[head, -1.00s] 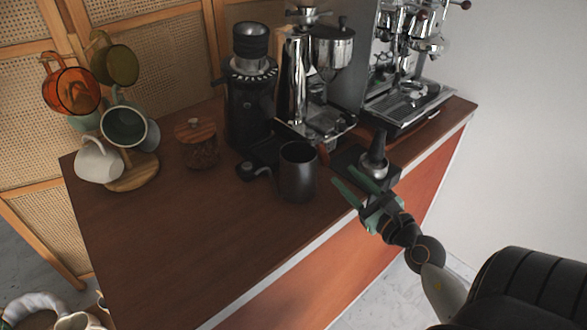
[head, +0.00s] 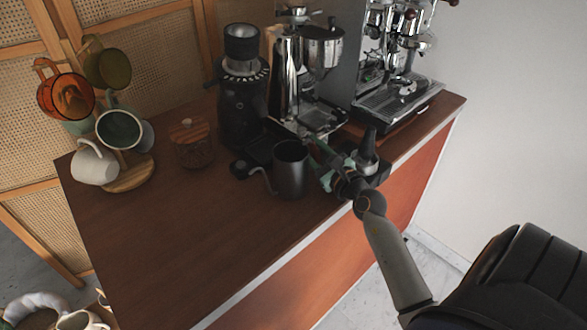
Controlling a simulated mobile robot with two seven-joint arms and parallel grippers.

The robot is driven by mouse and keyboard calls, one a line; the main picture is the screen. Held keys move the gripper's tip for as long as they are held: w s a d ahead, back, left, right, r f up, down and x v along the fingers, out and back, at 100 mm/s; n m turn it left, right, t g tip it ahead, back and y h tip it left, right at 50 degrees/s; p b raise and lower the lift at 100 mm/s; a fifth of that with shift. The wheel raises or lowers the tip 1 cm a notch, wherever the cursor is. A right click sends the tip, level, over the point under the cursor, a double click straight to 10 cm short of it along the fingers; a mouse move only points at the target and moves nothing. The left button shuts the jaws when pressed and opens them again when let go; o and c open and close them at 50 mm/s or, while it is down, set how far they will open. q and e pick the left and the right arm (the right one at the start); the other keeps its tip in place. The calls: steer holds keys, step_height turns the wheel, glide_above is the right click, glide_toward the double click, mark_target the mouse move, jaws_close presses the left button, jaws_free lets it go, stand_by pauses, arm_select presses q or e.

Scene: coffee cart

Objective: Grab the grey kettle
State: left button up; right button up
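The dark grey kettle (head: 291,172) stands upright on the brown cart top (head: 190,230), near its front edge, with its thin spout on the left. My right gripper (head: 319,163), with green fingers, is just right of the kettle. Its fingers are spread apart and point toward the kettle's right side. I cannot tell whether they touch it. Any handle on that side is hidden or too small to make out. My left gripper is not in view.
A tamper (head: 367,152) stands close behind my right gripper. A black grinder (head: 242,100), a chrome grinder (head: 322,50) and an espresso machine (head: 398,95) stand behind. A wooden-lidded jar (head: 192,145) and a mug tree (head: 130,175) are left. The front-left cart top is clear.

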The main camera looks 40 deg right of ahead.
steer(key=shift+w+d+f, duration=0.1)
steer(key=shift+w, duration=0.55)
steer(key=shift+c, duration=0.4)
jaws_close()
stand_by(0.5)
